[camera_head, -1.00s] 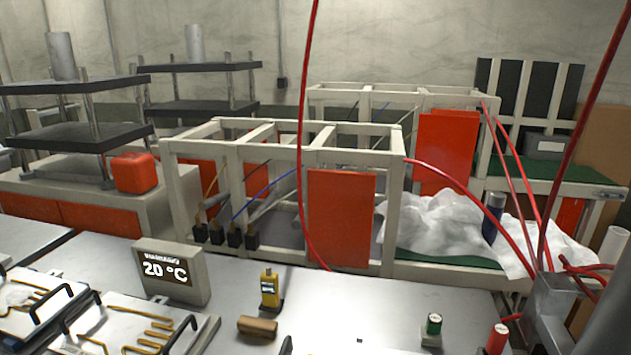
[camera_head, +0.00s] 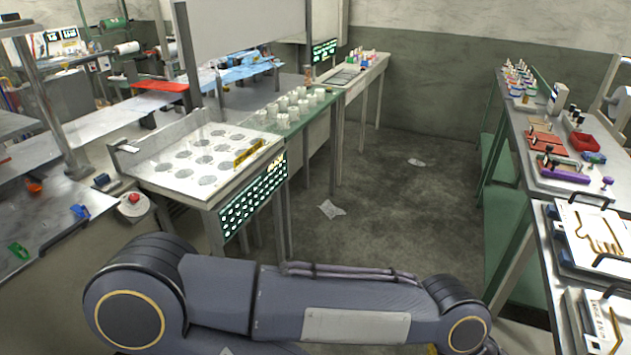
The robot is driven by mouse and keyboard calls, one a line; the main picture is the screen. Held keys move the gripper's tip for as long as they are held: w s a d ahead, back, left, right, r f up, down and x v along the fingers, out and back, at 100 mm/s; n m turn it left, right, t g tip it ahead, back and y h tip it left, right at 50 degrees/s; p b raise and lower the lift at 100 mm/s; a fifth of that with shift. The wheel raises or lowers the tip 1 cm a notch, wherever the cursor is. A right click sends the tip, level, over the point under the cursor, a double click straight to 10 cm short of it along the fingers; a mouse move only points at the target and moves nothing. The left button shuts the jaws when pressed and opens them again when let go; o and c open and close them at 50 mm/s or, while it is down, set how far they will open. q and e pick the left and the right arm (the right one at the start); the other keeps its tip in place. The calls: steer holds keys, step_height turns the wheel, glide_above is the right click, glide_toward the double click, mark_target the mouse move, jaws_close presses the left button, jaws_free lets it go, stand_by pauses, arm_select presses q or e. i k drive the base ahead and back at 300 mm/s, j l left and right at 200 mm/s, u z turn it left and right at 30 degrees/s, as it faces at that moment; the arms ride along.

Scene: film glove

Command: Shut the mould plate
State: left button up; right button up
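A pale mould plate (camera_head: 596,238) with a brass hand-shaped outline and black bar handles lies on the right-hand bench. A second plate (camera_head: 597,322) with brass lines lies nearer, cut off by the lower right edge. I cannot tell which of them the task means, or whether either has a hinged lid. Neither gripper shows clearly.
Small white scraps (camera_head: 331,208) lie on the floor.

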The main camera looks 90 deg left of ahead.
mark_target(41, 221)
steer(key=u, duration=4.3)
steer(key=i+u, duration=0.2)
steer(key=i+j, duration=0.25)
steer(key=i, duration=0.2)
steer(key=i+j, duration=0.2)
steer(key=i, duration=0.25)
steer(key=z, duration=0.05)
